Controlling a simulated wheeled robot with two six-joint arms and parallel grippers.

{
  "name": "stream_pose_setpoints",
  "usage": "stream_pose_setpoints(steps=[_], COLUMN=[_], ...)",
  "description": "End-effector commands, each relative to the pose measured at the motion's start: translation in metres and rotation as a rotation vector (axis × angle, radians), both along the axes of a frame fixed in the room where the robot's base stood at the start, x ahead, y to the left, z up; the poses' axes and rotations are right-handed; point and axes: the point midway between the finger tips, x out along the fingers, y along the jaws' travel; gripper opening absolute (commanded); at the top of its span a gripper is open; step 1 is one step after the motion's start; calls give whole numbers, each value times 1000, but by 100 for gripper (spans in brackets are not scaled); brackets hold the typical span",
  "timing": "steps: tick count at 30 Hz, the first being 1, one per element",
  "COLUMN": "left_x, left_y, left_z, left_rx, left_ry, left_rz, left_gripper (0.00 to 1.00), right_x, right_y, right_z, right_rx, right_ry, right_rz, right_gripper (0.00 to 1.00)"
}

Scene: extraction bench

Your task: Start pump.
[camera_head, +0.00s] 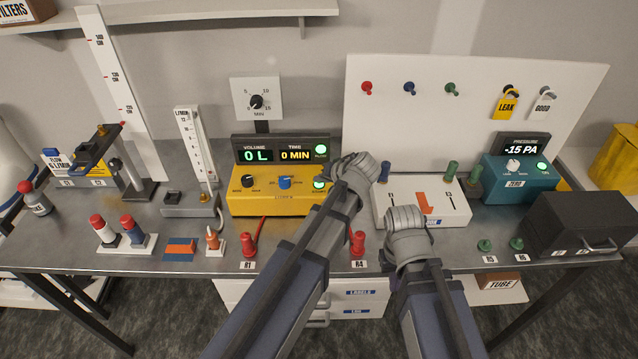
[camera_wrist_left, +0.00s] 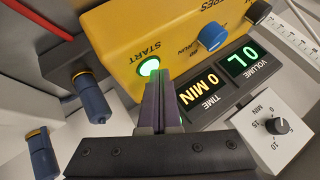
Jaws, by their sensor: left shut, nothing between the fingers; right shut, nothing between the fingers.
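The yellow pump box (camera_head: 270,203) stands mid-bench. Its START button (camera_head: 320,184) glows green at the front right, and it also shows in the left wrist view (camera_wrist_left: 148,67). The pump display (camera_head: 281,155) reads 0 L and 0 MIN, with a green lamp (camera_head: 320,149) lit beside it. My left gripper (camera_head: 341,178) is shut and empty, its fingertips (camera_wrist_left: 162,88) right at the START button. I cannot tell whether they touch it. My right gripper (camera_head: 406,240) is shut and empty over the bench's front, before the white box. Its fingertips are mostly hidden.
A blue knob (camera_head: 285,183) and a black knob (camera_head: 248,181) sit on the pump left of START. The white box with an orange arrow (camera_head: 445,207) stands right of it. Red plugs (camera_head: 249,243) and a flow tube (camera_head: 196,147) stand nearby. A teal pressure meter (camera_head: 518,181) reads -15 PA.

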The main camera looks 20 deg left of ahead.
Motion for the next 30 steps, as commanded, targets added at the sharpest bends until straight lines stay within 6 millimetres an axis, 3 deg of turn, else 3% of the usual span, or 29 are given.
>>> stream_pose_setpoints(steps=[30], left_x=[0], left_y=[0], left_z=[20], left_rx=[0], left_ry=[0], left_rz=[0], left_gripper=[0], right_x=[0], right_y=[0], right_z=[21], right_rx=[0], right_ry=[0], right_rz=[0], right_gripper=[0])
